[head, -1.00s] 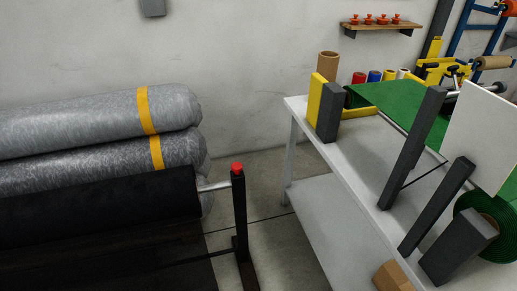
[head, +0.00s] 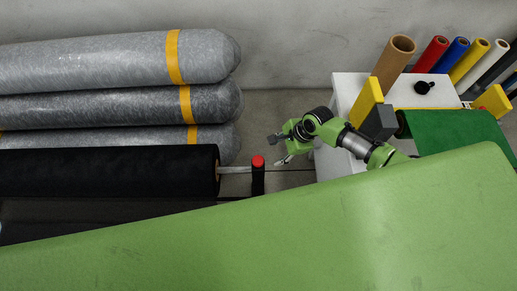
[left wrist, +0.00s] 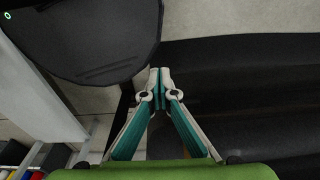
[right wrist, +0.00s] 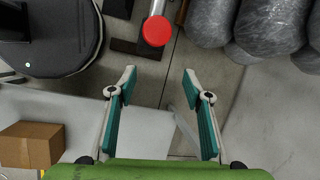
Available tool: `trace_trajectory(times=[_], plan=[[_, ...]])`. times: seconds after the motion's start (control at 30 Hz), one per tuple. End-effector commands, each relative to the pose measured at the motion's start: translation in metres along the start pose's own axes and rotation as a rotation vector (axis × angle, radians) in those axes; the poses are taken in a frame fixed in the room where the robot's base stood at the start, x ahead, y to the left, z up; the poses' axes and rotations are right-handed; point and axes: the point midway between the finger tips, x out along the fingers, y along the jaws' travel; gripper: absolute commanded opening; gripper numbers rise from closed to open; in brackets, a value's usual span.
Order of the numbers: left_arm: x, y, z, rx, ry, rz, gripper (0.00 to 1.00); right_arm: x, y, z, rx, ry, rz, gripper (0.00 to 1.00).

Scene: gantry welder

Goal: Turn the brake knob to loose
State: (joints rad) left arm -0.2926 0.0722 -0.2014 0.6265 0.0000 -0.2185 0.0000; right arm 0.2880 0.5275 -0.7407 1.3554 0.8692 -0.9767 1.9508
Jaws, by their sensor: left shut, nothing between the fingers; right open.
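A red knob (head: 258,161) caps the dark upright post beside the end of the black roll (head: 110,172). The red knob also shows in the right wrist view (right wrist: 157,31). My right gripper (head: 278,151) is open and empty, just right of the red knob in the head view. In the right wrist view its spread fingertips (right wrist: 160,72) point toward the knob and stand apart from it. My left gripper (left wrist: 160,70) is shut and empty in the left wrist view, and the head view does not show it.
Grey wrapped rolls (head: 110,62) with yellow bands lie stacked behind the black roll. A white table (head: 350,88) at the right carries a brown tube (head: 392,63), coloured rolls and green material (head: 455,130). A cardboard box (right wrist: 31,145) shows in the right wrist view.

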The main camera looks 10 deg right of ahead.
Motion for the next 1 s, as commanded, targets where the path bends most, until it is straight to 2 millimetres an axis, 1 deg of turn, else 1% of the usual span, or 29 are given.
trace_trajectory(times=[0.03, 0.1, 0.2, 0.27, 0.37, 0.47, 0.6, 0.8, 1.0], plan=[[-0.020, -0.003, 0.004, 0.001, -0.008, -0.003, 0.00, -0.030, -0.006, 0.016, 0.055, -0.012, 0.020, 0.46], [-0.028, -0.004, 0.009, 0.002, -0.017, -0.005, 0.00, -0.048, -0.006, 0.028, 0.128, -0.024, 0.050, 0.46], [-0.033, -0.006, 0.015, 0.003, -0.026, -0.007, 0.00, -0.063, -0.005, 0.039, 0.195, -0.031, 0.079, 0.46], [-0.033, -0.007, 0.017, 0.003, -0.029, -0.008, 0.00, -0.065, -0.004, 0.042, 0.217, -0.034, 0.088, 0.46], [-0.025, -0.008, 0.018, 0.002, -0.030, -0.009, 0.00, -0.060, -0.003, 0.042, 0.230, -0.035, 0.093, 0.46], [-0.013, -0.008, 0.019, 0.002, -0.029, -0.009, 0.00, -0.047, -0.002, 0.042, 0.230, -0.035, 0.093, 0.46], [0.008, -0.008, 0.018, 0.002, -0.025, -0.009, 0.00, -0.026, 0.000, 0.042, 0.229, -0.036, 0.091, 0.46], [0.037, -0.006, 0.012, 0.001, -0.012, -0.007, 0.00, -0.002, 0.002, 0.043, 0.228, -0.036, 0.090, 0.46], [0.065, -0.004, 0.014, 0.000, -0.010, -0.006, 0.00, 0.021, 0.004, 0.044, 0.227, -0.035, 0.090, 0.46]])
